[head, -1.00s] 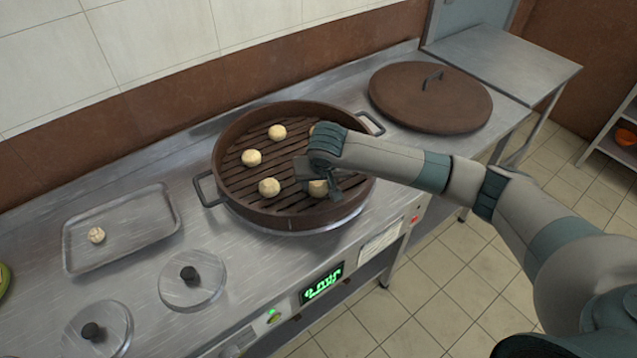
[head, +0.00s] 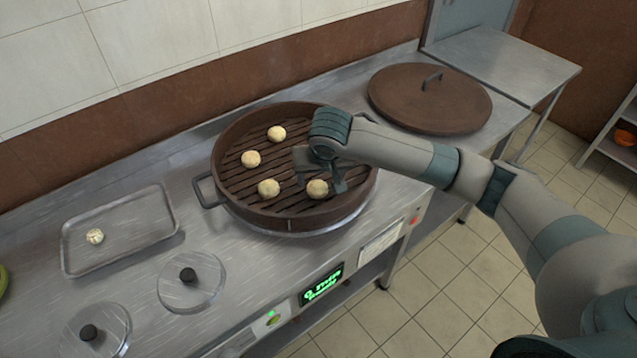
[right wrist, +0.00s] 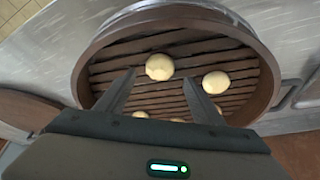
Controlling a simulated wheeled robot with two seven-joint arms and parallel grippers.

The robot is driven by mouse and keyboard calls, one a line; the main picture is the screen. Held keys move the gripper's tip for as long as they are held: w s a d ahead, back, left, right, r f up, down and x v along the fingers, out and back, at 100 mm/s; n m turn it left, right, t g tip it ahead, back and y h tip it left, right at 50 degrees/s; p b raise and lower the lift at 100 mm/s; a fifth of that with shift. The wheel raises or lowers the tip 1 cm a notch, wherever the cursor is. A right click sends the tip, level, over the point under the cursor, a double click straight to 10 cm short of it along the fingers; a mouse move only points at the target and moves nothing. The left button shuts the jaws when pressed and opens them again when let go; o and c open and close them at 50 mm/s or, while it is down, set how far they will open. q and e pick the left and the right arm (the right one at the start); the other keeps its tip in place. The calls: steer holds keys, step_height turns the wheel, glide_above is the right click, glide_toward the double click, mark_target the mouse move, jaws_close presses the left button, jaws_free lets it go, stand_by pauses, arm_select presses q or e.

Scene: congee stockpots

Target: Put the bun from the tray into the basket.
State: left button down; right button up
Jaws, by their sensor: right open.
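One pale bun (head: 95,236) lies on the metal tray (head: 120,262) at the left of the counter. The round brown steamer basket (head: 290,222) has a slatted floor with several buns on it. My right gripper (head: 322,187) is over the right part of the basket, open and empty. A bun (head: 317,188) lies on the slats close by its fingers. In the right wrist view the open fingers (right wrist: 157,90) point down into the basket, with a bun (right wrist: 159,67) between and beyond their tips. My left gripper is not in view.
A large brown lid (head: 430,98) with a handle lies on the counter right of the basket. Two round metal lids with black knobs (head: 190,280) (head: 95,332) sit in front of the tray. Basket handles stick out at its sides.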

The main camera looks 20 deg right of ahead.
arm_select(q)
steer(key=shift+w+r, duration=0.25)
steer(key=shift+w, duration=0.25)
arm_select(e)
steer(key=v, duration=0.6)
steer(key=shift+r, duration=0.25)
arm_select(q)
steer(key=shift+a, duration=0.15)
arm_select(e)
steer(key=shift+s, duration=0.1)
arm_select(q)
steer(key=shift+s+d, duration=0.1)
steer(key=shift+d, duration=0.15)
arm_select(e)
steer(key=shift+a, duration=0.1)
